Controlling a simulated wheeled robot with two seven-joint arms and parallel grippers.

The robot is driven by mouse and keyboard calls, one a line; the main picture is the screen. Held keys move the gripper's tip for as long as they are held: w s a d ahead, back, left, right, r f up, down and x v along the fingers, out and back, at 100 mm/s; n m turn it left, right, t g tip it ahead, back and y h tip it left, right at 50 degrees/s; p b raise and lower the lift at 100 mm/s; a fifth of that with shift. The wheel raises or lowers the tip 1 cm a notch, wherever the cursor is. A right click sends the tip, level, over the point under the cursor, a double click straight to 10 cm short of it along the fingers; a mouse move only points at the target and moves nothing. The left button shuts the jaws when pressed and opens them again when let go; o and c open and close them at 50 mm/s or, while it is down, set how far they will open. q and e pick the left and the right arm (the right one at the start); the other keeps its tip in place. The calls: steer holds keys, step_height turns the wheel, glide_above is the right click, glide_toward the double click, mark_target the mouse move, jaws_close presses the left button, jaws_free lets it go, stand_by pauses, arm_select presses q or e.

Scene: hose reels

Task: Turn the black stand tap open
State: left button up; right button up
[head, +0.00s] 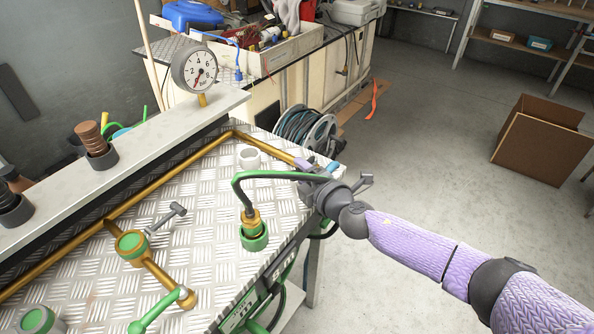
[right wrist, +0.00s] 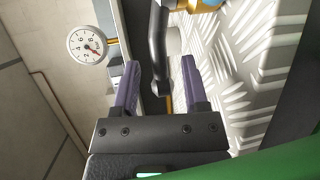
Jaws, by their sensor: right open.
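My right gripper (head: 305,165) is at the far right end of the metal-topped bench, beside the end of the brass pipe (head: 270,147). In the right wrist view its two purple fingers (right wrist: 158,82) are apart. A black handle (right wrist: 159,50), which looks like part of the black stand tap, reaches down between them with clear gaps on both sides, and a brass and blue part (right wrist: 200,5) shows above it. In the head view my gripper largely hides this tap. My left gripper is not in view.
A white cup (head: 249,157), a pressure gauge (head: 195,70), a grey T-shaped piece (head: 165,217) and a green-handled tap (head: 160,311) stand nearby. A hose reel (head: 305,135) is behind.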

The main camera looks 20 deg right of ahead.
steer(key=shift+x, duration=0.95)
jaws_close()
stand_by(0.7)
